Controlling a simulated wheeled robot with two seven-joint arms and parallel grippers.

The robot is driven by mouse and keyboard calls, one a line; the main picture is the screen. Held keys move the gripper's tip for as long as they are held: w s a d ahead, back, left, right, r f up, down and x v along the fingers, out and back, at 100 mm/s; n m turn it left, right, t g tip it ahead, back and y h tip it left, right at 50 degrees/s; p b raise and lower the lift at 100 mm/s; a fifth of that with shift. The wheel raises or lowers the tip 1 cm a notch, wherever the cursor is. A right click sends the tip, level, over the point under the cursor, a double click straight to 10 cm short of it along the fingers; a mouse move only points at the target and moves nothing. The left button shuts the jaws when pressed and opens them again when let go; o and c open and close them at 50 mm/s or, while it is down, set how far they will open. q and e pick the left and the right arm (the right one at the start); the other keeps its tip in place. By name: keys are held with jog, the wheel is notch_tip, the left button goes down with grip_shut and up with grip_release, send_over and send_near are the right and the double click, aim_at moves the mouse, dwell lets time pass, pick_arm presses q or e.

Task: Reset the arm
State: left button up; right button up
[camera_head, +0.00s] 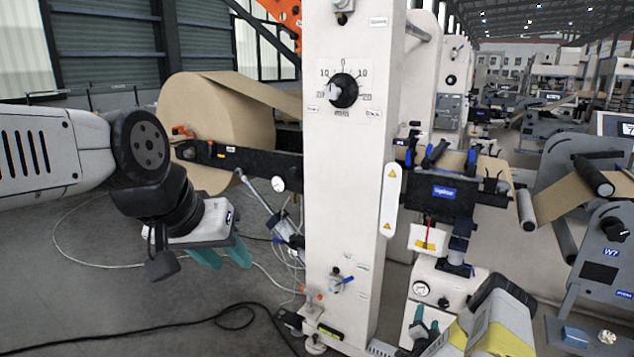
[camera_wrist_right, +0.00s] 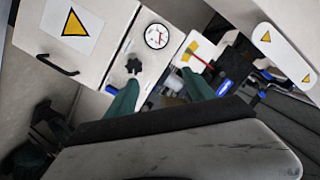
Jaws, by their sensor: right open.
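My left gripper (camera_head: 236,258) hangs at the left in the head view, its two teal fingers apart, with nothing between them. Its arm comes in from the left edge, in front of the brown paper roll (camera_head: 215,120). My right gripper (camera_head: 424,330) is low in the head view, right of the white column (camera_head: 345,220), and its arm with a yellow band comes in from the bottom right. In the right wrist view its teal fingers (camera_wrist_right: 160,92) are apart and empty, before a white panel with a round gauge (camera_wrist_right: 156,36) and a black knob (camera_wrist_right: 134,66).
The column carries a dial knob (camera_head: 343,90) and stands between my two grippers. A black bracket (camera_head: 445,195) with blue levers is above the right gripper. A black cable (camera_head: 200,318) lies on the grey floor, which is largely clear below the left gripper.

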jog(key=w+a+r+n+y, duration=0.2)
jog(key=w+r, duration=0.1)
jog(key=r, duration=0.4)
jog(key=w+a+r+n+g+y, duration=0.1)
jog(key=w+r+n, duration=0.1)
jog(key=w+r, duration=0.35)
jog(key=w+a+r+n+y, duration=0.2)
jog(key=r, duration=0.6)
jog(key=s+a+r+n+g+y, duration=0.1)
jog(key=s+a+r+n+g, duration=0.2)
jog(key=r, duration=0.6)
jog(key=s+a+r+n+y, duration=0.1)
jog(key=s+a+r, duration=0.3)
jog(key=r, duration=0.6)
jog(key=s+a+r+n+g, duration=0.1)
jog(key=s+a+r, duration=0.25)
jog(key=s, duration=0.25)
jog(key=s+a+r+g+y, duration=0.1)
jog(key=s+a+r, duration=0.1)
jog(key=s+r, duration=0.3)
jog(key=s+a+r+n+g, duration=0.1)
jog(key=s+a+r, duration=0.15)
jog(key=s, duration=0.45)
jog(key=s+a+r+n+g+y, duration=0.1)
jog(key=s+a+n+g, duration=0.1)
jog(key=s, duration=1.9)
jog(key=shift+a+g, duration=0.3)
jog(key=shift+a, duration=0.55)
